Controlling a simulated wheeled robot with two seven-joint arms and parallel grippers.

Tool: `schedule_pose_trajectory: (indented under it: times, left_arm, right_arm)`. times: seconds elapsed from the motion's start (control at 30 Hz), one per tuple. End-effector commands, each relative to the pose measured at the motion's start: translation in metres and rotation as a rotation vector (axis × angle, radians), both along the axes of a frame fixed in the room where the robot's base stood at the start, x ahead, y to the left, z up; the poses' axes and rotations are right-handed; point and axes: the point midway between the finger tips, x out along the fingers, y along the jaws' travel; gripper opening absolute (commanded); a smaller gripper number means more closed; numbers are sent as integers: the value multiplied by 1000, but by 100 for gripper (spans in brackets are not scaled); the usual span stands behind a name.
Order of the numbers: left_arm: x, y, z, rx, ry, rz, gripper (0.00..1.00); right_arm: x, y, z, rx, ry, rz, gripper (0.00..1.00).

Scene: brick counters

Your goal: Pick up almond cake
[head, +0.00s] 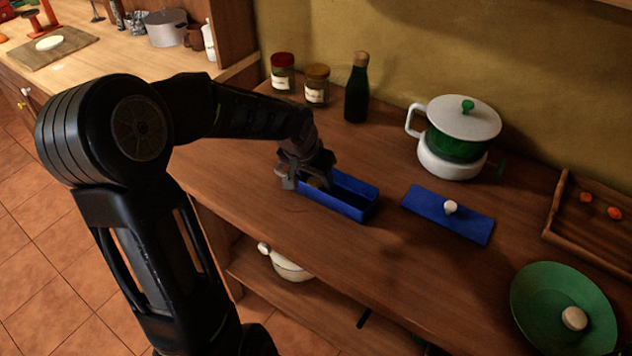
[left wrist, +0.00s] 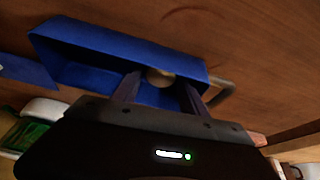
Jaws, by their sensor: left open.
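A small round tan piece, which looks like the almond cake (left wrist: 161,77), lies inside an open blue box (left wrist: 105,42) in the left wrist view. The blue box (head: 345,207) stands on the wooden counter in the head view. My left gripper (head: 303,180) is over the box's left end, pointing down. In the left wrist view my left gripper (left wrist: 160,86) is open, with one finger on either side of the cake. I cannot tell whether the fingers touch it. In the head view the gripper mostly hides the cake. My right gripper is not in view.
A blue lid (head: 470,221) with a white knob lies right of the box. Behind stand two jars, a dark bottle (head: 357,90) and a white-and-green pot (head: 455,150). A green bowl (head: 540,290) and wooden tray (head: 556,215) are at the right. The front middle counter is clear.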

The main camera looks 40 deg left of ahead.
Motion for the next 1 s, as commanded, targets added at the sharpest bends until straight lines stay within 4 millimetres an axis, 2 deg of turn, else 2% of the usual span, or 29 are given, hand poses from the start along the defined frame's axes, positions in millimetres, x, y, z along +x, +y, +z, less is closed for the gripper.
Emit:
schedule_pose_trajectory:
  times: [0.57,1.0]
  left_arm:
    - [0,0,0,1,-1,0,50]
    - [0,0,0,1,-1,0,16]
  right_arm:
    - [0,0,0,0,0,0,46]
    - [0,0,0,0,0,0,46]
